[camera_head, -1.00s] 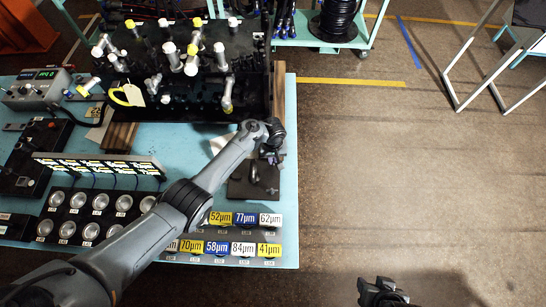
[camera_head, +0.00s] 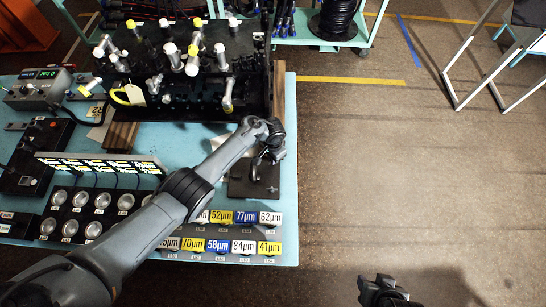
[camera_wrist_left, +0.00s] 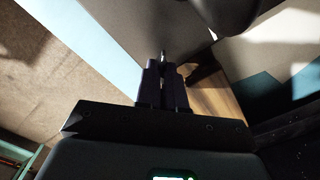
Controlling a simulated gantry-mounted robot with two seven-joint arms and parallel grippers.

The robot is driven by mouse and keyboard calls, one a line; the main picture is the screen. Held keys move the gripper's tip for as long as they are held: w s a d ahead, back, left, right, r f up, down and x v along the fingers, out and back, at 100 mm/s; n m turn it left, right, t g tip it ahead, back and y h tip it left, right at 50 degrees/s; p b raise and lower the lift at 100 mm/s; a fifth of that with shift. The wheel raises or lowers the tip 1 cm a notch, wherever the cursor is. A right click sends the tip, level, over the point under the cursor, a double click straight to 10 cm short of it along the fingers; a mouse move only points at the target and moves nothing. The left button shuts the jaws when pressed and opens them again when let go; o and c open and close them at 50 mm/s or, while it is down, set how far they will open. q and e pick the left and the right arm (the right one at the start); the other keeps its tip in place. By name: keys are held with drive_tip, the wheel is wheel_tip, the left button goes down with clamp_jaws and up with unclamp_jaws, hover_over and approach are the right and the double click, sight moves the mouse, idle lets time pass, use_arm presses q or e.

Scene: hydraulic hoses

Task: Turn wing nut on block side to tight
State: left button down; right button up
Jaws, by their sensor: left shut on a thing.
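The black block (camera_head: 244,52) with several silver fittings stands at the back of the blue table. My left gripper (camera_head: 268,155) is low over the table's right side, in front of the block, near a dark plate (camera_head: 250,186). In the left wrist view, the two dark fingers (camera_wrist_left: 162,75) are close together, shut on a small metal piece (camera_wrist_left: 163,52) whose tip shows between them. It is probably the wing nut; its wings and turn angle are hidden. My right gripper (camera_head: 383,292) is at the bottom edge, away from the table, its fingers unclear.
Round silver parts (camera_head: 103,200) and colored micron labels (camera_head: 218,246) lie along the table's front. A wooden strip (camera_head: 121,134) is left of the arm. A control box (camera_head: 38,88) stands at the far left.

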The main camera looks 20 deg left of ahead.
use_arm(q)
drive_tip(key=m, duration=0.4)
drive_tip(key=shift+m+b, duration=0.7)
drive_tip(key=shift+m, duration=1.5)
drive_tip(key=c, duration=1.2)
unclamp_jaws()
drive_tip(key=shift+c, duration=0.2)
drive_tip(key=shift+r, duration=0.15)
wheel_tip(320, 180, up, 8)
drive_tip(key=p, duration=0.8)
drive_tip(key=shift+s+f, duration=0.1)
drive_tip(key=shift+f, duration=0.1)
